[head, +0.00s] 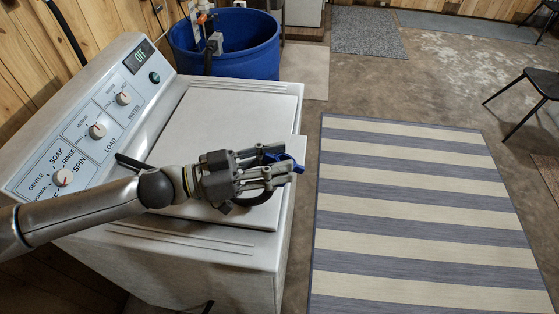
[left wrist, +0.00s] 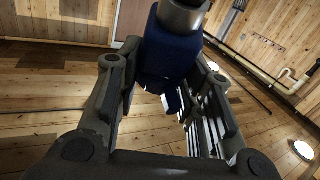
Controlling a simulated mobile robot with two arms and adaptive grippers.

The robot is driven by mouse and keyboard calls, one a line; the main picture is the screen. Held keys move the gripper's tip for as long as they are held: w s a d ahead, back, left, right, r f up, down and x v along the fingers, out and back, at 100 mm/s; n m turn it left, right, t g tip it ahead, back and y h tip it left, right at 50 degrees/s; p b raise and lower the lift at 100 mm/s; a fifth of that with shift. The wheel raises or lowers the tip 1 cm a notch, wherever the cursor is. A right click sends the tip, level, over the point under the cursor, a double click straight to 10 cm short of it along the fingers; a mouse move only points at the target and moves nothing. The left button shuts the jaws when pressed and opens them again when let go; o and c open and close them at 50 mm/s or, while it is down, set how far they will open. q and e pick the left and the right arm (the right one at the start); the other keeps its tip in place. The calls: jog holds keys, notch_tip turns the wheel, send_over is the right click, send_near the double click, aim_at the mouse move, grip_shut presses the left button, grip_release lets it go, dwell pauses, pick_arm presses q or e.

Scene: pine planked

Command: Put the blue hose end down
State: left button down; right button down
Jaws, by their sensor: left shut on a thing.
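My left gripper (head: 285,172) reaches in from the left and is shut on the blue hose end (head: 290,160). It holds it above the right edge of the white washing machine (head: 236,110). In the left wrist view, the blue hose end (left wrist: 168,50), with a grey metal collar at its top, sits between the two fingers of my left gripper (left wrist: 170,85). In the head view the fingers hide part of it. A dark curved piece shows under the gripper; I cannot tell if it is hose. My right gripper is not in view.
A blue tub (head: 262,62) stands behind the washer, with taps and pipework (head: 213,40) at its left. The washer's lid is shut, and its top around the arm is clear. A striped rug (head: 410,205) lies on the floor to the right. Black chairs (head: 545,85) stand far right.

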pick_arm(q)
jog(key=shift+s+a+m+g+h, duration=0.15)
jog(key=shift+a+m+g, duration=0.25)
jog(key=shift+g, duration=0.35)
jog(key=shift+s+a+m+g+h, duration=0.1)
jog(key=shift+a+m+g, duration=0.15)
jog(key=shift+m+g, duration=0.4)
jog(key=shift+s+a+m+g+h, duration=0.15)
jog(key=shift+a+m+g, duration=0.2)
jog(key=shift+g, duration=0.45)
jog(key=shift+d, duration=0.15)
